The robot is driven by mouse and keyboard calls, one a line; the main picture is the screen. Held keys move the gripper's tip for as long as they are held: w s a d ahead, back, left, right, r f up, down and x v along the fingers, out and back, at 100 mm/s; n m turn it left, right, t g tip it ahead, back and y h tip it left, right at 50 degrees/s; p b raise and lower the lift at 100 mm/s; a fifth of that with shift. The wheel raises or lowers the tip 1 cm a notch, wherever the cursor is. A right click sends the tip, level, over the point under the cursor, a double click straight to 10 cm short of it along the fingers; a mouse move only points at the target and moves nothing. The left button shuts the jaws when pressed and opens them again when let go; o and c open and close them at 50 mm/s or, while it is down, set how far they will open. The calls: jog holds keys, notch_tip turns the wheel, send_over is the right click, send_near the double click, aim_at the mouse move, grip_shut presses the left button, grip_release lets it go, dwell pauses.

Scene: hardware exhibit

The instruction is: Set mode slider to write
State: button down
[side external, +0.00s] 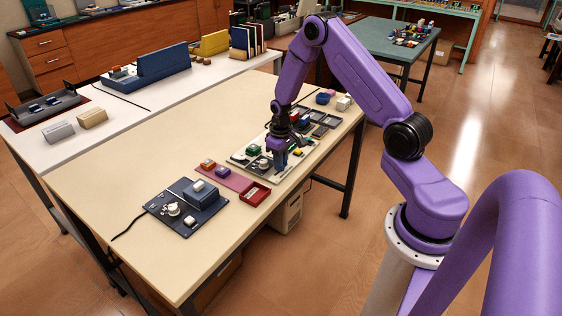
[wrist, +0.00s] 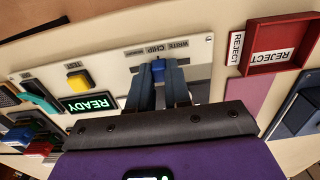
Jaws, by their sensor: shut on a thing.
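The mode slider has a small blue knob (wrist: 158,66) on the white panel (wrist: 120,72). It stands close to the printed "WRITE CHIP" label (wrist: 164,47) in the wrist view. My gripper (wrist: 161,72) is shut on the knob, one finger on each side. In the side external view my gripper (side external: 281,162) points down over the panel (side external: 240,160) and hides the knob. The fingers cover most of the slider's track, so I cannot tell its exact setting.
On the same panel are a yellow button (wrist: 78,80) by "TEST" and a green "READY" display (wrist: 88,103). A red "REJECT" tray (wrist: 287,32) lies beside the panel. A dark device (side external: 186,207) sits nearer the table's front.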

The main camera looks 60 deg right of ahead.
jog(key=shift+a, duration=1.45)
jog(key=c, duration=1)
grip_release()
jog(key=shift+c, duration=0.2)
notch_tip(320, 180, up, 18)
jog(key=shift+f, duration=0.25)
